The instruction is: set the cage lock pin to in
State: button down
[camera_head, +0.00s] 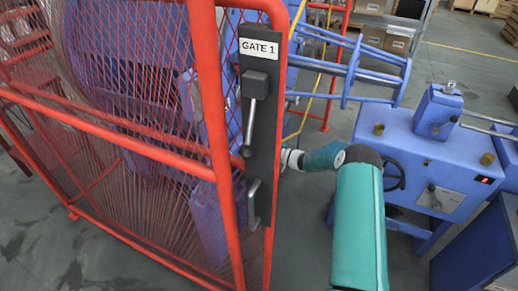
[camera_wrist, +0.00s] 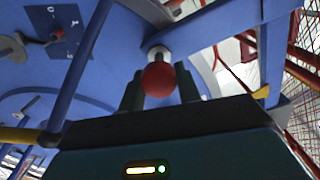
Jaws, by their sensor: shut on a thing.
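In the wrist view a round red knob (camera_wrist: 159,79) sits on a short pale collar against the blue machine; it looks like the cage lock pin's knob. My gripper (camera_wrist: 160,88) has its two dark fingers on either side of the knob, shut on it. The pin's shaft behind the knob is mostly hidden, so how far in it sits cannot be told. In the head view my teal arm reaches left behind the gate post, and the gripper and pin are hidden there.
A red mesh gate (camera_head: 215,110) with a dark "GATE 1" latch plate (camera_head: 262,130) stands close beside my arm. A blue control cabinet (camera_head: 430,150) is on the right. In the wrist view a dark marked plate (camera_wrist: 60,30) with a small lever is at upper left; a blue bar crosses nearby.

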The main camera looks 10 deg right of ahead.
jog(key=shift+x, duration=1.55)
jog(key=c, duration=1.3)
grip_release()
jog(key=o, duration=0.3)
jog(key=shift+w+a+f, duration=0.1)
jog(key=v, duration=1.4)
